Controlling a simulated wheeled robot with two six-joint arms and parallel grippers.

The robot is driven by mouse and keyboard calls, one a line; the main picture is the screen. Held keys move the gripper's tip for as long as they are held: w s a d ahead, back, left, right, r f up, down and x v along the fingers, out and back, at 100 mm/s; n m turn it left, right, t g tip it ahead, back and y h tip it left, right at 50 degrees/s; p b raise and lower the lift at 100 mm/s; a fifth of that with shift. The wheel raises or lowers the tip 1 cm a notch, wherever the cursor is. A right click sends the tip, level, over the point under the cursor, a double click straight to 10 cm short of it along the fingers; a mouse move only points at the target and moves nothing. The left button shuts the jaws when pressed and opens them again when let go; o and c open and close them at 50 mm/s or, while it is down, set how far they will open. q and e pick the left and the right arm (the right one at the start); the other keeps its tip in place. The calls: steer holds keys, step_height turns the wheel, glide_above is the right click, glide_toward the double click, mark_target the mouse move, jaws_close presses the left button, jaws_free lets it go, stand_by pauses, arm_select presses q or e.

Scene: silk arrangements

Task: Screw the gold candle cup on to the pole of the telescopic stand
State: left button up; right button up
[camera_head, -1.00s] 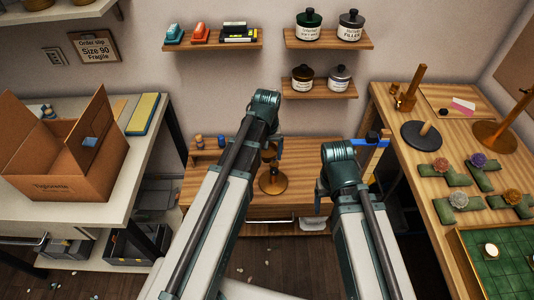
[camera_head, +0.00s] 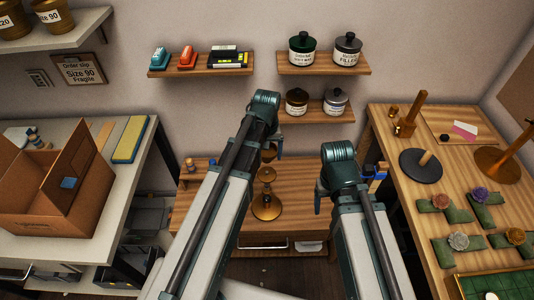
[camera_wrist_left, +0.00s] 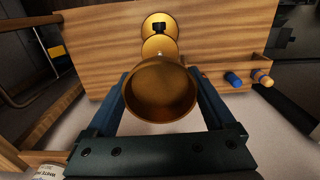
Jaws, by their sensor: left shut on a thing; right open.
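The gold candle cup (camera_wrist_left: 160,92) is held between the fingers of my left gripper (camera_wrist_left: 160,100), its open mouth facing the wrist camera. In the head view the cup (camera_head: 269,153) shows beside my left gripper (camera_head: 275,147), above the gold telescopic stand (camera_head: 266,205). The stand rises from a round base on the low wooden table. In the left wrist view the stand (camera_wrist_left: 158,24) shows beyond the cup; the cup hides where they might meet, so I cannot tell whether they touch. My right gripper (camera_head: 320,201) is open, right of the stand, its fingers mostly hidden.
The low wooden table (camera_head: 300,218) has free room around the stand. An open cardboard box (camera_head: 40,205) is on the left bench. The right bench (camera_head: 385,125) holds a dark disc (camera_head: 412,166) and flower pieces.

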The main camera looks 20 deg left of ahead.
mark_target(267, 172)
arm_select(q)
steer(key=shift+f, duration=0.15)
steer(key=shift+f+b, duration=2.7)
steer(key=shift+b, duration=0.1)
steer(key=o, duration=0.9)
steer(key=shift+r, duration=0.1)
jaws_close()
steer(key=shift+f+b, duration=1.05)
steer(key=shift+f, duration=0.1)
steer(key=shift+o, duration=1.8)
jaws_free()
steer(key=shift+r, duration=0.1)
